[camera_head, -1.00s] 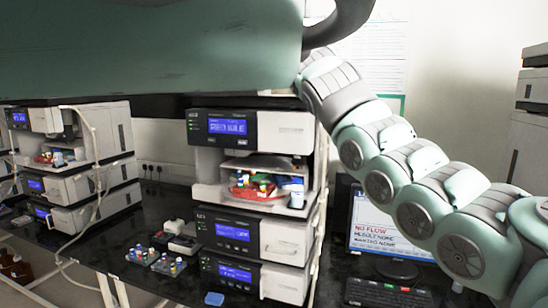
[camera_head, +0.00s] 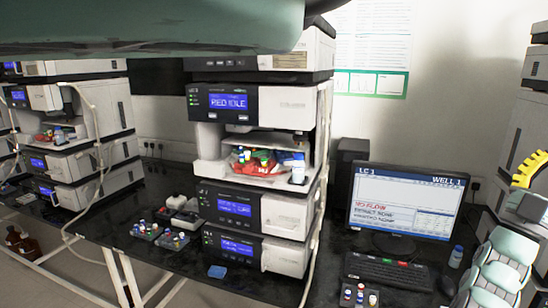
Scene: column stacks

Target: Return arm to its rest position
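A large pale green part of my own body covers the top left of the picture.
An instrument stack (camera_head: 262,113) with blue displays stands in the middle, its open bay holding coloured-cap vials (camera_head: 252,158). Another stack (camera_head: 100,110) stands left. Vial trays (camera_head: 160,235), a monitor (camera_head: 408,203), a keyboard (camera_head: 388,271) and a bottle (camera_head: 456,256) are on the black bench (camera_head: 290,285).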

